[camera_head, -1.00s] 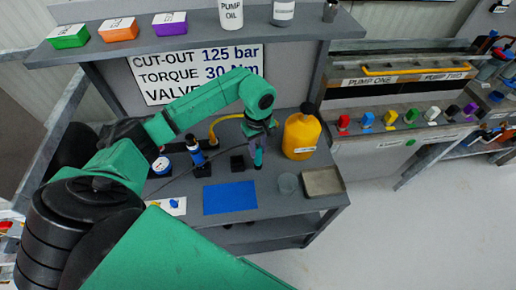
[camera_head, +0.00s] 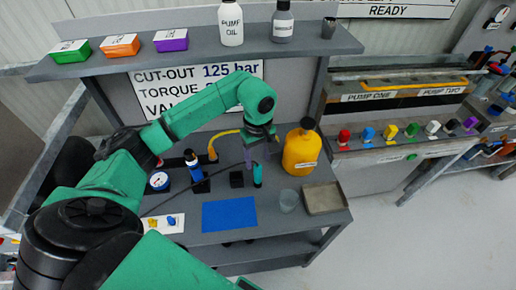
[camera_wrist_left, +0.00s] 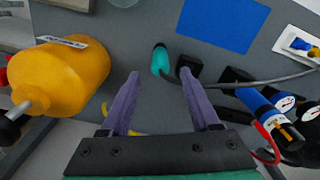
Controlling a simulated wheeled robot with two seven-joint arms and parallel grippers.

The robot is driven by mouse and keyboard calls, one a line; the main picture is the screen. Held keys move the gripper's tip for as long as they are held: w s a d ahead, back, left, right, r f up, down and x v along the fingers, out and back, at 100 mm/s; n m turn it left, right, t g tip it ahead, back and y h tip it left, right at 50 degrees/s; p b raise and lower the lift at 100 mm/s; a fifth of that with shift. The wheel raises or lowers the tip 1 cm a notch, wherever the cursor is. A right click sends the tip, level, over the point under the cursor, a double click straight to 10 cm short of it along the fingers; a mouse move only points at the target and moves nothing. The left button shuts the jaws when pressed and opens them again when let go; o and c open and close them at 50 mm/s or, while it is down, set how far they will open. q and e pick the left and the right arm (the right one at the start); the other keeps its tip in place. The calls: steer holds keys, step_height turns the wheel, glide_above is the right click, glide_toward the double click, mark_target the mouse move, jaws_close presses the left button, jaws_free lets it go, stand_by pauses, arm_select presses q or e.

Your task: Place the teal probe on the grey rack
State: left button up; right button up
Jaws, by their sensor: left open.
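The teal probe (camera_head: 257,172) stands upright on the grey bench, beside a small black block (camera_head: 236,180). It also shows in the left wrist view (camera_wrist_left: 160,60), with a dark cable close by. My left gripper (camera_head: 262,150) is open and empty, with purple fingers. It is above and behind the probe, and in the left wrist view the probe is beyond the open fingertips (camera_wrist_left: 159,82), not between them. A grey shelf (camera_head: 200,52) runs above the bench; I cannot tell which grey piece is the rack. My right gripper is not in view.
A yellow jug (camera_head: 301,150) stands right of the probe. A clear cup (camera_head: 288,201) and a shallow tray (camera_head: 323,198) are at the front right. A blue mat (camera_head: 229,214) lies in front.

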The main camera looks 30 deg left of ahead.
arm_select(q)
step_height(320, 180, up, 7)
steer(key=b, duration=0.1)
steer(key=shift+r, duration=0.2)
steer(key=shift+f, duration=0.1)
